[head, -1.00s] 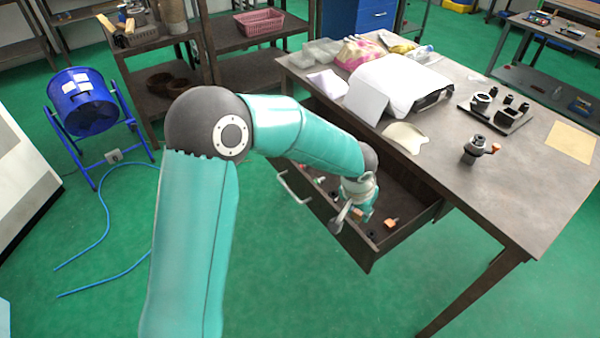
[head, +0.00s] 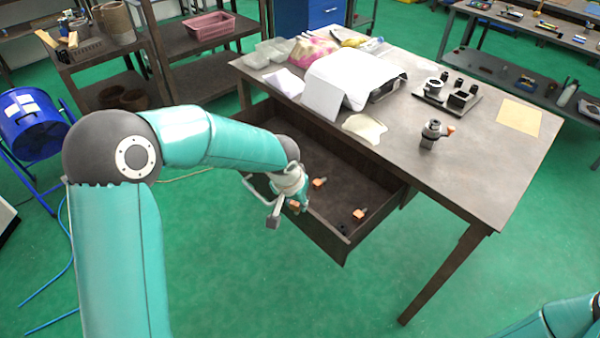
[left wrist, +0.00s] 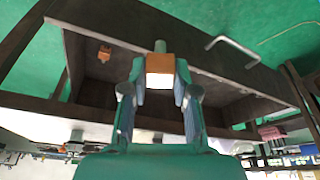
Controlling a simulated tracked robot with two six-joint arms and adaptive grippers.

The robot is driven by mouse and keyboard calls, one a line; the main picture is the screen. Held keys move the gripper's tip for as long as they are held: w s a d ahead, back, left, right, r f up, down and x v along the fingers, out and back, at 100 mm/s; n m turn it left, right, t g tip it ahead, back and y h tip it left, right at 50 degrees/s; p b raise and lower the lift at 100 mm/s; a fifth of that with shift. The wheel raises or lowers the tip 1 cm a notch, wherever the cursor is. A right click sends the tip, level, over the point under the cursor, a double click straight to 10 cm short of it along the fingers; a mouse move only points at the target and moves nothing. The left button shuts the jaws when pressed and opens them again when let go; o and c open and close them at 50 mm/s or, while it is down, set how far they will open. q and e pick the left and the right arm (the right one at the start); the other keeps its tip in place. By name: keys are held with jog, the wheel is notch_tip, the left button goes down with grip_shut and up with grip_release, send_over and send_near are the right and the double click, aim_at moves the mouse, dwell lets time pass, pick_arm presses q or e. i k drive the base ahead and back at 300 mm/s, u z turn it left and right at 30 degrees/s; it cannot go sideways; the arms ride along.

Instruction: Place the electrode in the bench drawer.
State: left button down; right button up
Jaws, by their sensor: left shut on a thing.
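My left gripper (head: 289,205) is at the front panel of the open bench drawer (head: 345,245), near its handle. It is shut on the electrode, an orange-copper block with a grey shank, which shows between the fingertips in the left wrist view (left wrist: 160,64). In the head view only a bit of the electrode (head: 295,205) shows beside the fingers. In the left wrist view it overlaps the drawer's front panel; I cannot tell whether it is over the drawer's inside. Two other orange pieces (head: 319,183) (head: 360,213) lie in the drawer. My right gripper is out of view.
The drawer handle (head: 258,195) sticks out in front. A chuck-like part with an orange knob (head: 432,132), a black fixture plate (head: 447,97), a white covered object (head: 350,78) and a tan sheet (head: 518,117) are on the bench. The bench's near right corner is clear.

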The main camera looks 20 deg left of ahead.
aim_at(314, 171)
jog(key=u, duration=0.05)
jog(key=i, duration=1)
jog(key=z, duration=0.1)
